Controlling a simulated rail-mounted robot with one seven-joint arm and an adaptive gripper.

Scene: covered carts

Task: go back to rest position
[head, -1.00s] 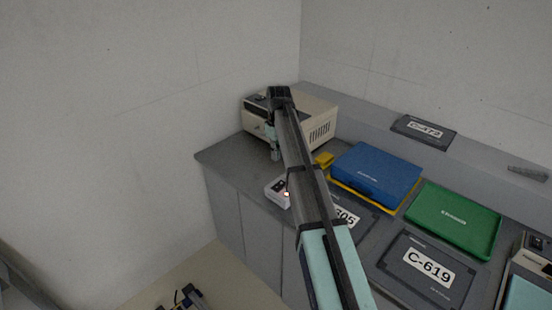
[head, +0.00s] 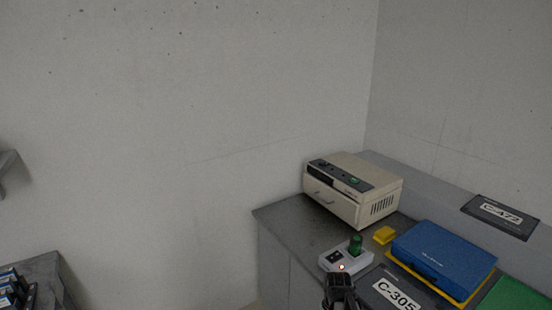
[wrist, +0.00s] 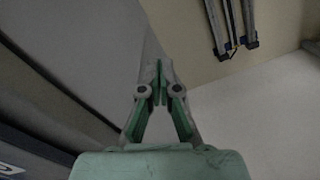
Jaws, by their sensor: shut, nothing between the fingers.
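My gripper (wrist: 160,85) shows in the wrist view with its green-padded fingers together and nothing between them. It hangs over open space beside the grey cabinet, with the floor beyond. In the head view only a dark part of my arm shows at the bottom edge, in front of the counter, and the fingers are hidden or out of frame.
The counter (head: 287,222) carries a beige machine (head: 352,190), a small white device (head: 346,258) with a green piece, a yellow block (head: 384,235), a blue case (head: 443,258) and a C-305 plate (head: 392,291). A shelf of small items (head: 32,282) is lower left. Floor space is between.

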